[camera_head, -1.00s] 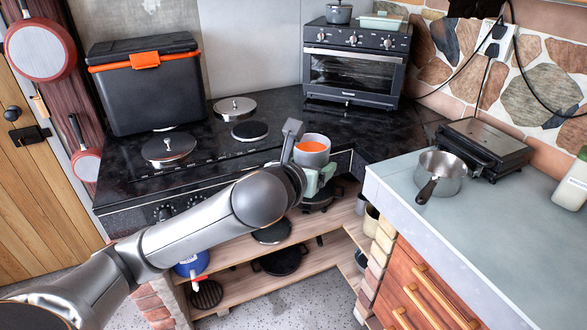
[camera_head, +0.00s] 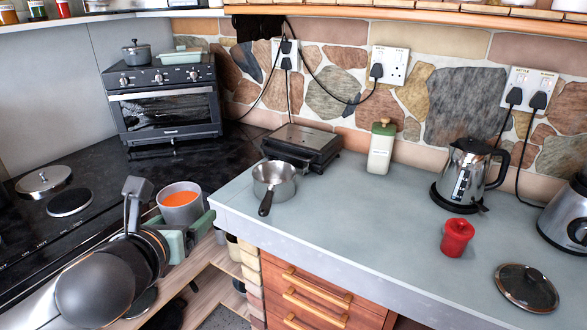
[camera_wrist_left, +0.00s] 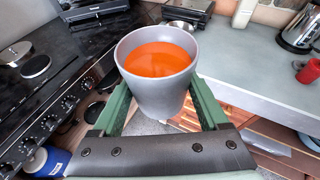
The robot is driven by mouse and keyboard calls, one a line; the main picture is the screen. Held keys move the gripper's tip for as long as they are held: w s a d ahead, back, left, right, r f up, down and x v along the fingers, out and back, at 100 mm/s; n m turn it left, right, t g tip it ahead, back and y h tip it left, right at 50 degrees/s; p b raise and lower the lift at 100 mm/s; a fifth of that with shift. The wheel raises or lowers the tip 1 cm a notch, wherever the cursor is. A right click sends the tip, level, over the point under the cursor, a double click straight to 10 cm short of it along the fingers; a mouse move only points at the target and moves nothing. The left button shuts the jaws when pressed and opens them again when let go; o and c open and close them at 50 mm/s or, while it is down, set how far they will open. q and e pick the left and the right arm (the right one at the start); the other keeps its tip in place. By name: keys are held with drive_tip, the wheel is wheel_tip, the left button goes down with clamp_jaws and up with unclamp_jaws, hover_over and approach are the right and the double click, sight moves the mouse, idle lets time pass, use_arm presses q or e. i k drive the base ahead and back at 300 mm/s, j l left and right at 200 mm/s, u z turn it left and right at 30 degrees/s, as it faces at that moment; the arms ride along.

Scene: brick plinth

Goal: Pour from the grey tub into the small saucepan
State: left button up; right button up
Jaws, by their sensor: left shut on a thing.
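The grey tub (camera_head: 181,203) holds an orange liquid and stands upright in my left gripper (camera_head: 186,228). The gripper is shut on it, with its green fingers on either side of the tub in the left wrist view (camera_wrist_left: 160,108). The tub is in the air in front of the black hob, to the left of the grey counter. The small saucepan (camera_head: 273,180) is a steel pan with a dark handle. It sits on the counter's left part, to the right of the tub and apart from it, its handle toward the front. My right gripper is not in view.
A black grill press (camera_head: 300,146) stands behind the saucepan. A pale bottle (camera_head: 381,148), kettle (camera_head: 465,175), red pot (camera_head: 457,238) and glass lid (camera_head: 526,288) are further right on the counter (camera_head: 350,215). A toaster oven (camera_head: 163,100) stands at the back left.

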sight(274, 182)
drive_tip(key=j+z, duration=0.1)
drive_tip(key=z, duration=0.55)
drive_tip(key=i+j+z, duration=0.1)
drive_tip(key=j+z, duration=0.2)
drive_tip(key=z, duration=0.15)
drive_tip(key=j+z, duration=0.6)
drive_tip(key=j, duration=0.2)
drive_tip(key=k+j+z, duration=0.2)
drive_tip(key=j, duration=0.75)
drive_tip(key=k+j+z, duration=0.1)
drive_tip(key=j, duration=0.5)
